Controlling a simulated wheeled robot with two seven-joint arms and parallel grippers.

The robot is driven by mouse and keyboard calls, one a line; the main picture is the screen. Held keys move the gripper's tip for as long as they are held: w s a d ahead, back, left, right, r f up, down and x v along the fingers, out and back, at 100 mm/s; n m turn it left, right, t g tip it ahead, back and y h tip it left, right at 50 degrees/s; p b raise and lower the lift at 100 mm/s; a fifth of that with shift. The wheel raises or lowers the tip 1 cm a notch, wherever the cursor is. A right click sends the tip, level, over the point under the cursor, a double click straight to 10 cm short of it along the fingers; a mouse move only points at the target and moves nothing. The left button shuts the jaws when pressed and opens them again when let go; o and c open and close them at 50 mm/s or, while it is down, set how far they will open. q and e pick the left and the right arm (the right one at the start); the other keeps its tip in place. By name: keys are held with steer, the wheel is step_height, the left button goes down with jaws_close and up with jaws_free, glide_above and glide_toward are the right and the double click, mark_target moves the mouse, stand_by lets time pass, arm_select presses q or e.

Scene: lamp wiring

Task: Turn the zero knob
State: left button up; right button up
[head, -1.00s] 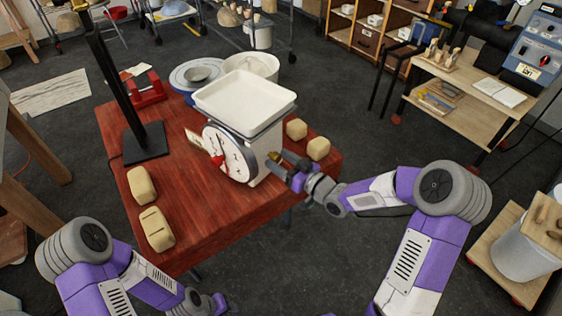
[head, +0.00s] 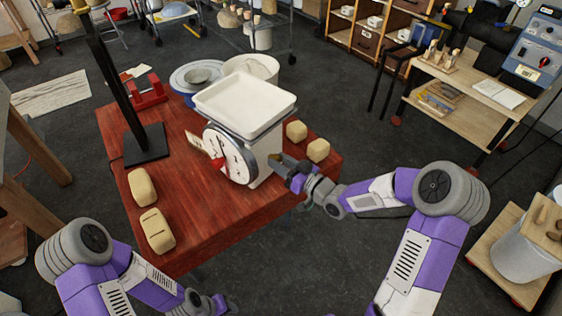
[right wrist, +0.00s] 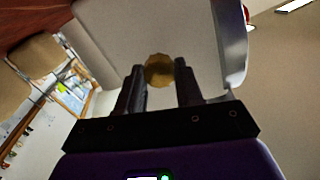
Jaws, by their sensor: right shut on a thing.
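The white kitchen scale (head: 262,160) stands on the red wooden table, with a round dial (head: 230,154) facing left and a white tray (head: 243,103) on top. My right gripper (head: 279,161) reaches the right side of the scale. In the right wrist view, the brass zero knob (right wrist: 159,70) sits between the two fingertips against the pale scale body, and the gripper is shut on it. In the head view the fingers mostly hide the knob. My left gripper (head: 212,304) is at the bottom edge, away from the scale; its fingers are too unclear to judge.
Two clay-coloured blocks (head: 142,187) lie at the table's left front, and two smaller ones (head: 318,149) lie right of the scale. A black stand (head: 147,143), a red object (head: 146,92) and a bowl (head: 198,75) are behind. The table's front middle (head: 215,215) is clear.

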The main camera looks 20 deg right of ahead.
steer(key=m+p, duration=0.2)
steer(key=m, duration=0.1)
steer(key=shift+r+m+p, duration=0.15)
steer(key=shift+m+p, duration=0.25)
steer(key=m+p, duration=0.2)
steer(key=m, duration=0.1)
steer(key=shift+m, duration=0.4)
steer(key=m+p, duration=0.2)
steer(key=m, duration=0.1)
steer(key=shift+d+p, duration=0.1)
steer(key=shift+p, duration=0.2)
steer(key=shift+f+m+g+p, duration=0.15)
steer(key=shift+m+p, duration=0.25)
steer(key=shift+m, duration=0.65)
steer(key=shift+f+m+g+p, duration=0.15)
steer(key=shift+m+p, duration=0.25)
steer(key=shift+m, duration=0.65)
steer(key=o, duration=1)
steer(key=shift+r, duration=0.1)
steer(key=shift+o, duration=0.2)
